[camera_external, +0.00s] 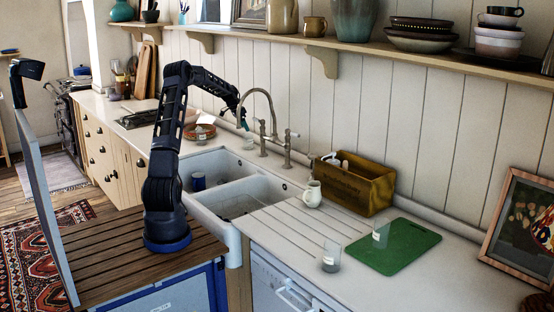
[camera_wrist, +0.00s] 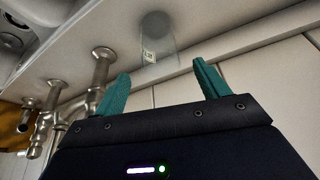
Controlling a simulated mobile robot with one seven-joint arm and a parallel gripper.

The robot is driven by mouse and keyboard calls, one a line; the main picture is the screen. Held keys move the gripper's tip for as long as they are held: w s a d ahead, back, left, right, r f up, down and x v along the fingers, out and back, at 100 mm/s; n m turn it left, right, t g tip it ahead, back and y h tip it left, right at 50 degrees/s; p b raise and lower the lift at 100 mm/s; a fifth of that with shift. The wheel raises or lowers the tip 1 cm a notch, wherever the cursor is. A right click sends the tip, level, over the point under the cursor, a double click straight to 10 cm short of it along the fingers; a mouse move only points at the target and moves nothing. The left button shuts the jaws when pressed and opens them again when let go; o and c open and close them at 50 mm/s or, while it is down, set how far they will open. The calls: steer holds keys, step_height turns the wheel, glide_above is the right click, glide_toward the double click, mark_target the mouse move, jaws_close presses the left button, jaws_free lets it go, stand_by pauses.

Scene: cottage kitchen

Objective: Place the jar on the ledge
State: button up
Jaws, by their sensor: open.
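The clear glass jar with a small pale label shows in the wrist view (camera_wrist: 155,40), just beyond my fingertips and apart from both. In the external view a small pale shape (camera_external: 248,144) just below my gripper is probably this jar. It appears to stand upright at the foot of the wall behind the sink; whether its base is on the ledge or the counter is hard to tell. The narrow ledge (camera_external: 450,211) runs along the wall's foot. My gripper (camera_wrist: 161,68) is open and empty, its teal fingers spread, and also shows in the external view (camera_external: 244,121).
The tap (camera_external: 264,130) stands close beside my gripper, behind the white double sink (camera_external: 255,194). To the right are a wooden box (camera_external: 358,187), a white jug (camera_external: 312,194), a green board (camera_external: 410,246) and two other labelled glasses (camera_external: 331,258) (camera_external: 380,236).

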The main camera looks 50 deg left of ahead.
steer(key=shift+v, duration=1.6)
